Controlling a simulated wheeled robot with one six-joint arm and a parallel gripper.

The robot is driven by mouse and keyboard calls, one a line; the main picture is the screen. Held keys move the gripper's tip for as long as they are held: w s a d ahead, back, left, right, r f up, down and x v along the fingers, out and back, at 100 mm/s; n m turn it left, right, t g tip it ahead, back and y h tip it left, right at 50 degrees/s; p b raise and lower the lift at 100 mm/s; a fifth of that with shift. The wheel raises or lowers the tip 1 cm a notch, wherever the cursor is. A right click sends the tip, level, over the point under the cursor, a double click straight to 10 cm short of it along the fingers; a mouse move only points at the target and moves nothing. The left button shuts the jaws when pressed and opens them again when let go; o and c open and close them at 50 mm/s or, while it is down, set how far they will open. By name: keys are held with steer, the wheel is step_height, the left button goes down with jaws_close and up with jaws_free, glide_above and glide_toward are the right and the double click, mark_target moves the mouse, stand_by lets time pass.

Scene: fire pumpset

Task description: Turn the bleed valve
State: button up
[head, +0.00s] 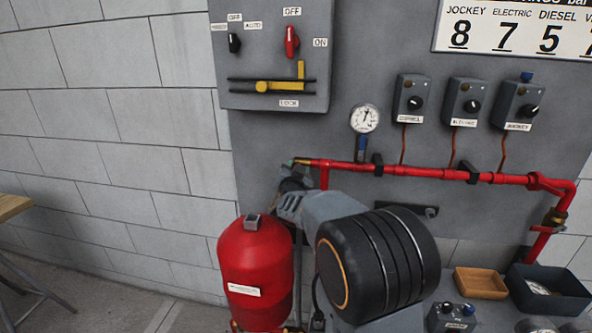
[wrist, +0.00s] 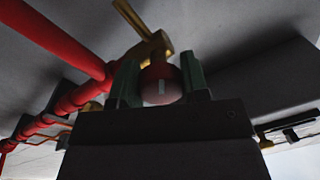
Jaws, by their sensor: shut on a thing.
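The bleed valve shows in the wrist view as a round red knob (wrist: 160,88) with a white mark, on a brass body (wrist: 158,46) beside the red pipe. The two green fingertips of my gripper (wrist: 158,84) stand on either side of the knob and are shut on it. In the head view my gripper (head: 291,164) reaches the left end of the red pipe (head: 400,170). My own arm hides most of the knob there, and its turn angle is hard to read.
A red tank (head: 254,275) stands close below my gripper. A pressure gauge (head: 364,118) and several grey switch boxes (head: 411,97) are above the pipe. A grey control panel (head: 275,55) hangs above left. A wooden tray (head: 481,283) and dark bin (head: 548,291) are lower right.

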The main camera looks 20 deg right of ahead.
steer(key=shift+r, duration=0.3)
steer(key=o, duration=0.7)
steer(key=shift+w+a+f, duration=0.1)
steer(key=shift+o, duration=1)
steer(key=shift+f, duration=0.1)
steer(key=v, duration=1.3)
steer(key=shift+s+a+b, duration=0.15)
steer(key=shift+s+b, duration=0.2)
steer(key=shift+b, duration=0.1)
steer(key=shift+a, duration=0.1)
